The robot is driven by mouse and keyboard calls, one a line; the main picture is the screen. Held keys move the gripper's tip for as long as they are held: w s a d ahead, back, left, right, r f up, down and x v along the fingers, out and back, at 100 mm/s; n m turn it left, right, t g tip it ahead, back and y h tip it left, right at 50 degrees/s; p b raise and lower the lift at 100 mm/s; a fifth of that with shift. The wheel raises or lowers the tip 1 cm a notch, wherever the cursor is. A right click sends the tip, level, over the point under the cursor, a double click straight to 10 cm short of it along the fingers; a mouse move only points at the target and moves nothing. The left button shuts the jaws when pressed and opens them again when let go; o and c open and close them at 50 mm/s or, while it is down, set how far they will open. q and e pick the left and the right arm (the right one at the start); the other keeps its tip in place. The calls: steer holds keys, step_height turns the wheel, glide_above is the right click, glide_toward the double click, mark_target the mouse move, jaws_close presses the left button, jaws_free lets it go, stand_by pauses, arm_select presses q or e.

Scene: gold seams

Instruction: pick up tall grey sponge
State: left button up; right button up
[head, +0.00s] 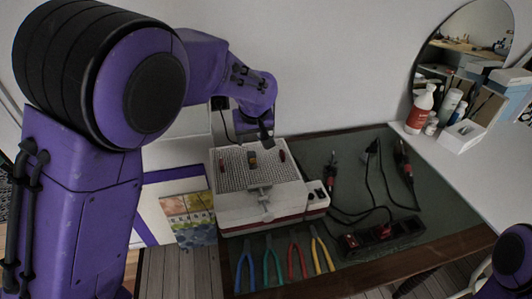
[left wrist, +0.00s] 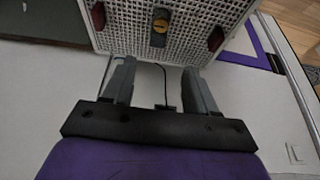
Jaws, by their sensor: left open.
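A small upright grey piece with a yellow-orange patch (head: 252,160) stands on the perforated top of the white box (head: 232,203); it may be the grey sponge, but I cannot be sure. It also shows in the left wrist view (left wrist: 160,26), between two dark red pieces. My left gripper (head: 267,140) is at the back edge of the box, behind and slightly right of the grey piece. In the left wrist view its two fingers (left wrist: 159,76) are apart, with nothing between them, short of the grey piece. My right gripper is out of view.
Dark red pieces stand left (head: 221,163) and right (head: 282,156) on the box. Several coloured pliers (head: 296,261) lie in front. Corded tools (head: 334,172) and a black power strip (head: 382,233) lie on the green mat (head: 440,208). A red-labelled bottle (head: 420,110) stands at the back right.

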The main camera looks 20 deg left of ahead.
mark_target(251, 155)
arm_select(q)
steer(key=x, duration=0.3)
steer(key=p+x, duration=0.1)
steer(key=x, duration=0.2)
steer(key=p+x, duration=0.1)
steer(key=x, duration=0.2)
steer(key=shift+d+f, duration=0.2)
steer(key=shift+f, duration=0.25)
steer(key=shift+w+a+f, duration=0.1)
steer(key=shift+a+f, duration=0.05)
steer(key=shift+f, duration=0.15)
steer(key=shift+r, duration=0.1)
steer(key=c, duration=0.5)
jaws_close()
